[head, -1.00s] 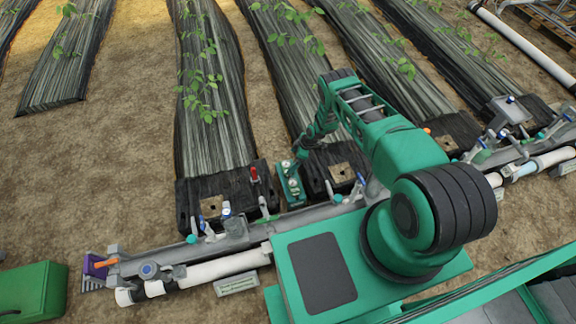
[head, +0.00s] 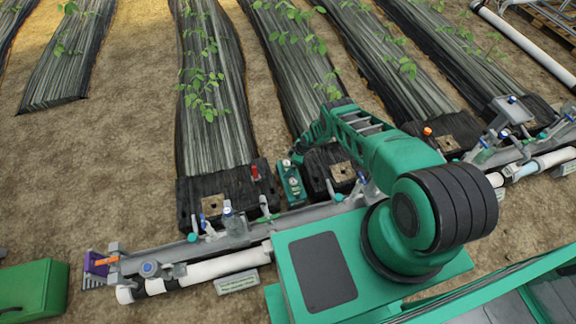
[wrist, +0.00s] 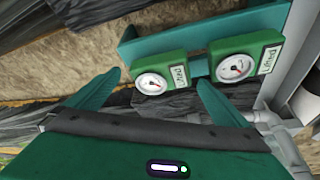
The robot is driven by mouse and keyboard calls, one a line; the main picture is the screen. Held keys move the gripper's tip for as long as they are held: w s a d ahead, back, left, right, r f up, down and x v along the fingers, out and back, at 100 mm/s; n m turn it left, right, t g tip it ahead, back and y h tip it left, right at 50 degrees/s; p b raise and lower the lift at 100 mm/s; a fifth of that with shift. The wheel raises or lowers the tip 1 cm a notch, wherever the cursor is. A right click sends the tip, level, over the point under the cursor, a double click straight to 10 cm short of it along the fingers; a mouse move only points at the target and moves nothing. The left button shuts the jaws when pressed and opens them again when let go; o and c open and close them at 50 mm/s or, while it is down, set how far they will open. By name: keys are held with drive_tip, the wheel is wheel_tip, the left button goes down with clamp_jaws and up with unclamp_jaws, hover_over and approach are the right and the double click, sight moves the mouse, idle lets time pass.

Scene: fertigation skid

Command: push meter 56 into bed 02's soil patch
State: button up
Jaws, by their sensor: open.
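Two green meters with round white dials sit side by side on a teal rack (head: 291,186), which stands between two bed ends in the head view. In the wrist view the left meter (wrist: 172,68) lies ahead of and between the spread fingers of my gripper (wrist: 159,77). The right meter (wrist: 260,50) is beyond the right finger. I cannot read either label, so I cannot tell which is meter 56. My gripper (head: 297,156) is open and empty at the rack's far end. Square brown soil patches (head: 212,205), (head: 342,172) show in the black bed ends; their bed numbers are not readable.
A grey manifold with white pipe (head: 215,267) and blue and teal valves runs along the front of the beds. A red-handled stake (head: 255,173) stands left of the rack. A grey pipe (wrist: 298,65) is close at the right in the wrist view.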

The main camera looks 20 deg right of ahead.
drive_tip(key=c, duration=1.1)
drive_tip(key=shift+r, duration=5.55)
